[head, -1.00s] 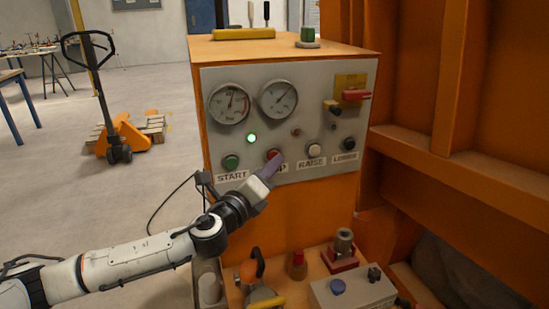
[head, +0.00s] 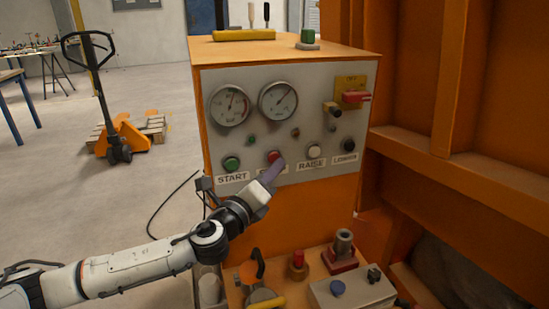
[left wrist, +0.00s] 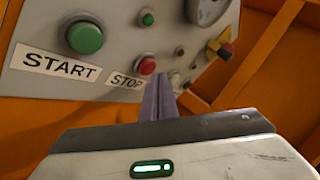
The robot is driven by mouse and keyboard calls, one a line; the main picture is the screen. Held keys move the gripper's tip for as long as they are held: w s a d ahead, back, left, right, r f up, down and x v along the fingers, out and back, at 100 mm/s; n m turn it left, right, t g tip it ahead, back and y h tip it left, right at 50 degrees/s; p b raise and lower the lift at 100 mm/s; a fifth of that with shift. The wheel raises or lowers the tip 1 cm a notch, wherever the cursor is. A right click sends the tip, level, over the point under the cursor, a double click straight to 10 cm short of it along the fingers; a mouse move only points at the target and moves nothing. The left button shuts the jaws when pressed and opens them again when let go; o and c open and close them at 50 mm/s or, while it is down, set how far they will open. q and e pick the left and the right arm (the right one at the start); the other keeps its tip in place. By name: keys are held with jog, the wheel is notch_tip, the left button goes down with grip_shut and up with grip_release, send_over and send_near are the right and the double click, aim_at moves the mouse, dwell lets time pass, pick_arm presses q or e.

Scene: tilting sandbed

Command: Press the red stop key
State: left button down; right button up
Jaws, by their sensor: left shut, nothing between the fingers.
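The red stop key (head: 274,156) is a round button in the lower row of the grey control panel (head: 300,115), between the START and RAISE keys. It also shows above the STOP label in the left wrist view (left wrist: 147,66). My left gripper (head: 278,166) is shut and empty, its purple fingers pointing up at the panel just below and right of the red key. In the left wrist view its fingertips (left wrist: 160,86) are beside the key's lower right; I cannot tell whether they touch it. The fingers cover most of the STOP label in the head view. My right gripper is not in view.
The green START key (head: 232,164) is left of the red key, the white RAISE key (head: 314,151) and black LOWER key (head: 348,145) right of it. A small green lamp (head: 252,140) above is dark. A crowded lower shelf holds a grey box (head: 352,291) with a blue button.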

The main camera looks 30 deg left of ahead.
pick_arm(q)
jog(key=shift+s+d, duration=0.1)
jog(key=s+d, duration=0.1)
jog(key=d, duration=0.1)
jog(key=s+d+p, duration=0.1)
jog(key=s, duration=0.1)
jog(key=shift+s+d, duration=0.15)
jog(key=shift+d, duration=0.2)
dwell(1.0)
